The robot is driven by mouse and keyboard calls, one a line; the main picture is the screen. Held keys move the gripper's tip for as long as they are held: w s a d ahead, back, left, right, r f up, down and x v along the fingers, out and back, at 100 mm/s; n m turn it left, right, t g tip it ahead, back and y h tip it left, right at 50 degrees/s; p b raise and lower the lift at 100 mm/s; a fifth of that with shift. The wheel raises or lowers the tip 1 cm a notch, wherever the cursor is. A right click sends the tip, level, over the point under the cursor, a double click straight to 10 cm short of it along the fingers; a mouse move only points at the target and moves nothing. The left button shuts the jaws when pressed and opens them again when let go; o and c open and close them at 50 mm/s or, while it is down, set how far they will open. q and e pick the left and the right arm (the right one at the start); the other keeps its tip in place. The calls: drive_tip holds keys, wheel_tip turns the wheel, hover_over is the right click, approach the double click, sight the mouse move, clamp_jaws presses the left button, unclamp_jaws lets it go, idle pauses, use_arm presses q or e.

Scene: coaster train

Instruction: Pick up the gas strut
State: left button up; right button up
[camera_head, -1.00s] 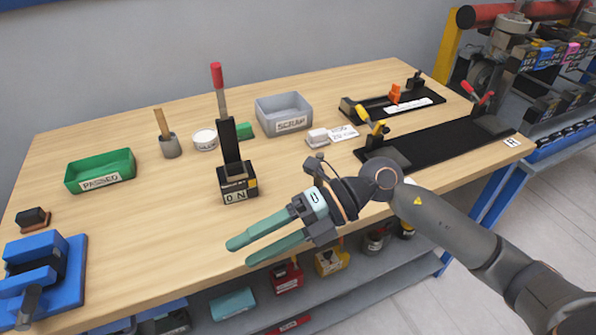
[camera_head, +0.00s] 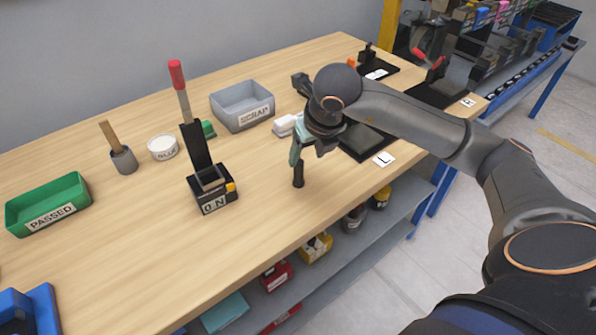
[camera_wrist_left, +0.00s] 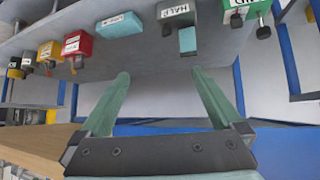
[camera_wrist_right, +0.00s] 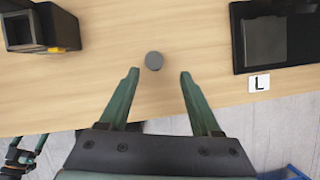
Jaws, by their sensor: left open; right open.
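A dark upright cylinder (camera_head: 298,175), which looks like the gas strut, stands on the bench near its front edge. Its round grey top (camera_wrist_right: 154,60) shows in the right wrist view. My right gripper (camera_head: 296,156) points down over it in the head view. In the right wrist view my right gripper (camera_wrist_right: 159,73) is open and empty, with the round top between and slightly beyond its fingertips. I cannot tell whether they touch. My left gripper (camera_wrist_left: 160,72) is open and empty in front of the lower shelf, outside the head view.
A black lever box (camera_head: 212,190) stands left of the cylinder. A black fixture (camera_head: 366,141) with an L card (camera_head: 384,159) lies right. A grey SCRAP bin (camera_head: 242,104), white tub (camera_head: 163,147) and green PASSED tray (camera_head: 48,204) are further off. Bench around the cylinder is clear.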

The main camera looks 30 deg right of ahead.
sight(300, 162)
drive_tip(key=shift+w+a+p+x, duration=0.1)
drive_tip(key=shift+a+p+x, duration=0.05)
drive_tip(key=shift+x, duration=0.85)
drive_tip(key=shift+w+a+p+x, duration=0.1)
drive_tip(key=shift+p+x, duration=0.05)
drive_tip(key=shift+x, duration=0.85)
drive_tip(key=shift+w+a+p+x, duration=0.1)
drive_tip(key=shift+a+p+x, duration=0.05)
drive_tip(key=shift+x, duration=0.9)
drive_tip(key=shift+s+r, duration=0.1)
clamp_jaws()
